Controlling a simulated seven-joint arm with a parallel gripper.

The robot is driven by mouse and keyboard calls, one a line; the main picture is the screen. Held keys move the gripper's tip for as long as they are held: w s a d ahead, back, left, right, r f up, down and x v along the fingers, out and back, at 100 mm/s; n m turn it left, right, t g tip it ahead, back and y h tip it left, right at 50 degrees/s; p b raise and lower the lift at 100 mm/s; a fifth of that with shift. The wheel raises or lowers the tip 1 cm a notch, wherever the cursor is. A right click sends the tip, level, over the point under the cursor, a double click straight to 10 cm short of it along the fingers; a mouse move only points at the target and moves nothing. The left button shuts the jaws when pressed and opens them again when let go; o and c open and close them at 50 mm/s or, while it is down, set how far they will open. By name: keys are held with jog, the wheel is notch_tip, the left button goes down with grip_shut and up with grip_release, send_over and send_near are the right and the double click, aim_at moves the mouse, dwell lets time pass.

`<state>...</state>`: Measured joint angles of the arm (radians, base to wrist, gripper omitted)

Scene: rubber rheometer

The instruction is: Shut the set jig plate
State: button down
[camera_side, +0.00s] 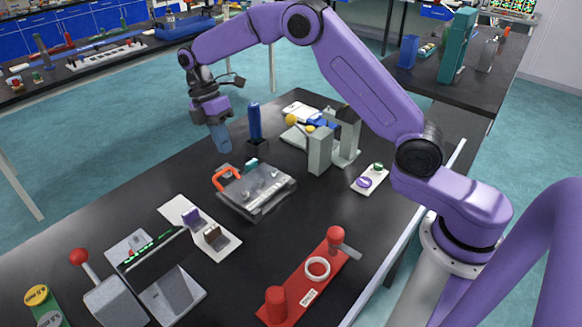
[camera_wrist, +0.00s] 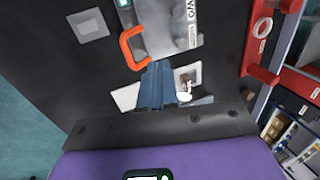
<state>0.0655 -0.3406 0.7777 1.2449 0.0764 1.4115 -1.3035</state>
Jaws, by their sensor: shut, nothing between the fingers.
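The set jig (camera_side: 258,207) is a grey metal block on the black bench, with a lighter top plate (camera_side: 262,184) and an orange-red handle (camera_side: 228,179) at its left end. In the wrist view, the grey plate (camera_wrist: 170,25) carries a printed label, and the handle (camera_wrist: 131,47) projects from its left edge. I cannot tell whether the plate lies fully flat. My gripper (camera_side: 226,149) has blue fingers, shut and empty, raised above the bench behind the jig. In the wrist view, my fingertips (camera_wrist: 158,66) appear beside the lower end of the handle; contact is not clear.
A white tray (camera_side: 177,208) with small blocks lies at the front left of the jig. A blue post (camera_side: 254,122) stands near my gripper, with grey uprights (camera_side: 320,150) to the right. A red fixture (camera_side: 305,290) and a grey machine (camera_side: 180,295) stand in front.

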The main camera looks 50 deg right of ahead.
jog(key=shift+w+f, duration=0.9)
jog(key=shift+f, duration=0.6)
jog(key=shift+w+f, duration=0.9)
jog(key=shift+f, duration=0.65)
jog(key=shift+w+f, duration=0.9)
jog(key=shift+f, duration=0.6)
jog(key=v, duration=0.7)
jog(key=s+a+r+m+t, duration=0.1)
jog(key=s+a+r, duration=0.3)
jog(key=s, duration=0.6)
jog(key=s+a+r+m+t, duration=0.1)
jog(key=s+a+r+m, duration=0.1)
jog(key=s+r, duration=0.55)
jog(key=s+d+f, duration=0.1)
jog(key=s+d, duration=0.3)
jog(key=s, duration=0.5)
jog(key=s+d+f+m+t, duration=0.1)
jog(key=s+d, duration=0.3)
jog(key=s, duration=0.5)
jog(key=s+d+f+m, duration=0.1)
jog(key=s+d, duration=0.3)
jog(key=s, duration=0.5)
jog(key=shift+d+f+t, duration=0.3)
jog(key=shift+d+f, duration=0.05)
jog(key=shift+f, duration=0.45)
